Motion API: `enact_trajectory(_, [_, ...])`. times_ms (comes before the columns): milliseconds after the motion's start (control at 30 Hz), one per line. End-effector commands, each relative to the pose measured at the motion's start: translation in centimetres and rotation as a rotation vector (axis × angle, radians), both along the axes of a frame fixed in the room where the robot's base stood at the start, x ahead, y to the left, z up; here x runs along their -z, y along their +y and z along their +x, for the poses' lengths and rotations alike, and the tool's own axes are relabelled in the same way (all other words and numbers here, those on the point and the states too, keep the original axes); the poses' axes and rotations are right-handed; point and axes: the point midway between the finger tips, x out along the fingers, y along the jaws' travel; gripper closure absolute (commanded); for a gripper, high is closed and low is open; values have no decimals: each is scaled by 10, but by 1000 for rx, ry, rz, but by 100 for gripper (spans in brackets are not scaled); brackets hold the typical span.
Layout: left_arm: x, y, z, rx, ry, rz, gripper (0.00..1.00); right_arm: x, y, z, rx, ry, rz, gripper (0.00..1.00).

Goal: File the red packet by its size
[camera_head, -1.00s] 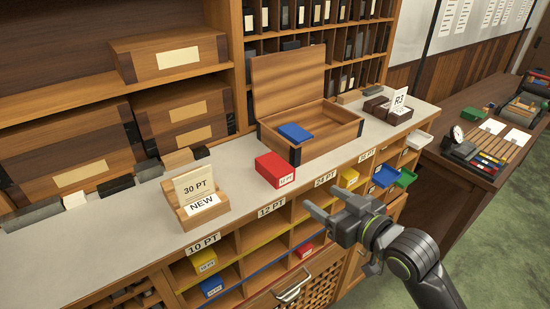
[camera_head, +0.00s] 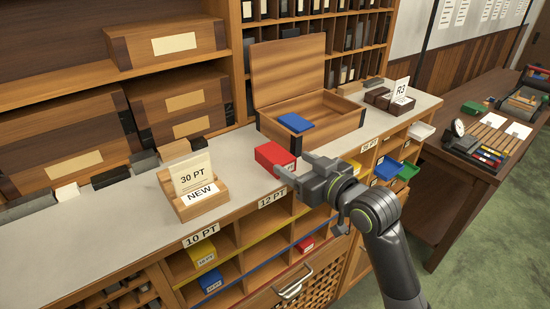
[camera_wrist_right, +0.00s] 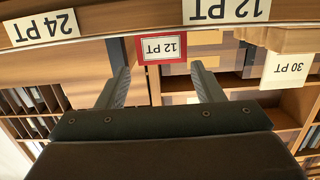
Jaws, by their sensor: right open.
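The red packet (camera_head: 275,158) lies on the grey counter in front of the open wooden box. Its label reads 12 PT in the right wrist view (camera_wrist_right: 163,48). My right gripper (camera_head: 293,172) is open at the packet's near right side. In the right wrist view the packet's label end shows between the two finger tips (camera_wrist_right: 163,70), with gaps on both sides. Below the counter are cubbies labelled 10 PT (camera_head: 201,236) and 12 PT (camera_head: 272,198). The 24 PT label shows in the right wrist view (camera_wrist_right: 42,27). My left gripper is out of view.
An open wooden box (camera_head: 345,120) with a blue packet (camera_head: 296,122) stands behind. A 30 PT NEW card holder (camera_head: 193,190) stands left, and an R3 card block (camera_head: 390,100) right. Yellow (camera_head: 203,255) and blue (camera_head: 211,281) packets sit in the 10 PT cubbies.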

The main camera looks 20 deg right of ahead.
Motion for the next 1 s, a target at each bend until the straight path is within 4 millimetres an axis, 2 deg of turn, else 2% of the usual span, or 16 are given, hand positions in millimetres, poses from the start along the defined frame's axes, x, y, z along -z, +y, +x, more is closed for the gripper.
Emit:
enact_trajectory(100, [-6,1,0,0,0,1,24,0,6,15,0,0,4,39])
enact_trajectory(367, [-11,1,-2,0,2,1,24,3,11,28,0,0,1,39])
enact_trajectory(700, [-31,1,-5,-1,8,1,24,10,27,64,0,2,2,39])
enact_trajectory(1000, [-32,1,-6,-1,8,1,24,14,29,71,1,-1,-1,39])
